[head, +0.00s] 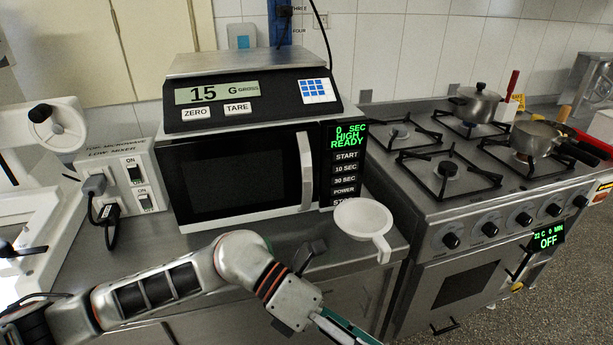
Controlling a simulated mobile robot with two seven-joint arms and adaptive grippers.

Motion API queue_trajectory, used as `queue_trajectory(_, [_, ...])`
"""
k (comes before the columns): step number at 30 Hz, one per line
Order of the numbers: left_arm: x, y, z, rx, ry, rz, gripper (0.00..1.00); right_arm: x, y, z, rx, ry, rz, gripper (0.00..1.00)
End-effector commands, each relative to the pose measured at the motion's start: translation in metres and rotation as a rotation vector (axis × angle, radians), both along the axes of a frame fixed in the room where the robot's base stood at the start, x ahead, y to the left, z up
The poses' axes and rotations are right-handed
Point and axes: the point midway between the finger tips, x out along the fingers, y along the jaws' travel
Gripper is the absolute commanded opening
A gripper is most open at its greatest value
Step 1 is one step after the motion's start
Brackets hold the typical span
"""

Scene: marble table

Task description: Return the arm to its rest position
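My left arm (150,285) comes in from the lower left, bends up in front of the microwave and slopes down to the right. Its wrist end and the start of the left gripper (338,325) are at the bottom edge, in front of the counter. The fingertips do not show clearly, so I cannot tell whether it is open or shut. No object shows in it. My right arm and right gripper are out of view.
A white handled bowl (362,219) is near the counter's front edge, right of the microwave (245,170). A scale (250,95) reading 15 sits on the microwave. The stove (448,205) with pots (475,104) stands right. A white mixer (45,190) stands left.

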Motion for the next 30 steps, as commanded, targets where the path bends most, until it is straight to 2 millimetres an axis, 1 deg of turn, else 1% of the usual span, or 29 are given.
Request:
queue_trajectory(1, [-0.004,-0.012,0.014,-0.085,0.094,0.048,0.62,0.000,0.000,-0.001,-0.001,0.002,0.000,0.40])
queue_trajectory(3, [0.000,-0.022,0.036,-0.194,0.218,0.127,0.62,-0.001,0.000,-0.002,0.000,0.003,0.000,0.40])
queue_trajectory(5, [0.009,-0.027,0.053,-0.282,0.325,0.200,0.62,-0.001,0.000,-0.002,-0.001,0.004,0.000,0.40])
queue_trajectory(7, [0.024,-0.027,0.069,-0.376,0.456,0.293,0.62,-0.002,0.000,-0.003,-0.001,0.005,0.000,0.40])
queue_trajectory(9, [0.044,-0.021,0.079,-0.463,0.591,0.392,0.62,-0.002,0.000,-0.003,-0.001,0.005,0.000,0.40])
queue_trajectory(11, [0.064,-0.012,0.082,-0.530,0.708,0.484,0.62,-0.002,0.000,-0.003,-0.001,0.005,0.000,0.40])
queue_trajectory(12, [0.078,-0.004,0.081,-0.572,0.784,0.549,0.62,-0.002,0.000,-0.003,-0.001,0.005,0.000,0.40])
queue_trajectory(14, [0.099,0.012,0.074,-0.628,0.906,0.648,0.62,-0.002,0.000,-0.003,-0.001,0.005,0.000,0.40])
queue_trajectory(15, [0.113,0.024,0.065,-0.662,0.985,0.718,0.62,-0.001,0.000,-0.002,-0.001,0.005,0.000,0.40])
queue_trajectory(17, [0.131,0.044,0.048,-0.707,1.106,0.823,0.62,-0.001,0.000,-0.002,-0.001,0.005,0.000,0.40])
queue_trajectory(18, [0.142,0.059,0.032,-0.733,1.186,0.897,0.62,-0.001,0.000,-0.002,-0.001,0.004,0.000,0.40])
queue_trajectory(20, [0.155,0.084,0.005,-0.767,1.308,1.009,0.62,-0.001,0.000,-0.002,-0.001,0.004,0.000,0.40])
queue_trajectory(21, [0.161,0.101,-0.016,-0.785,1.389,1.086,0.62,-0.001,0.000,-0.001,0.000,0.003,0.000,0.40])
queue_trajectory(22, [0.164,0.113,-0.033,-0.797,1.446,1.142,0.62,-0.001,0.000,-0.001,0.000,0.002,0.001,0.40])
queue_trajectory(23, [0.165,0.126,-0.049,-0.807,1.502,1.196,0.62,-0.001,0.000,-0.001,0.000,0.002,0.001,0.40])
queue_trajectory(24, [0.165,0.142,-0.072,-0.817,1.575,1.268,0.62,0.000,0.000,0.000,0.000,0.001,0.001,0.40])
queue_trajectory(26, [0.161,0.166,-0.106,-0.826,1.674,1.371,0.62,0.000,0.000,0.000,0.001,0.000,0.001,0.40])
queue_trajectory(27, [0.155,0.181,-0.128,-0.830,1.739,1.438,0.62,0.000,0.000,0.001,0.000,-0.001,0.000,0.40])
queue_trajectory(29, [0.143,0.203,-0.162,-0.831,1.832,1.536,0.62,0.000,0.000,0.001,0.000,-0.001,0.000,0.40])
queue_trajectory(30, [0.133,0.217,-0.184,-0.827,1.891,1.602,0.62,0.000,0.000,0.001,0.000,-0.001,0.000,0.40])
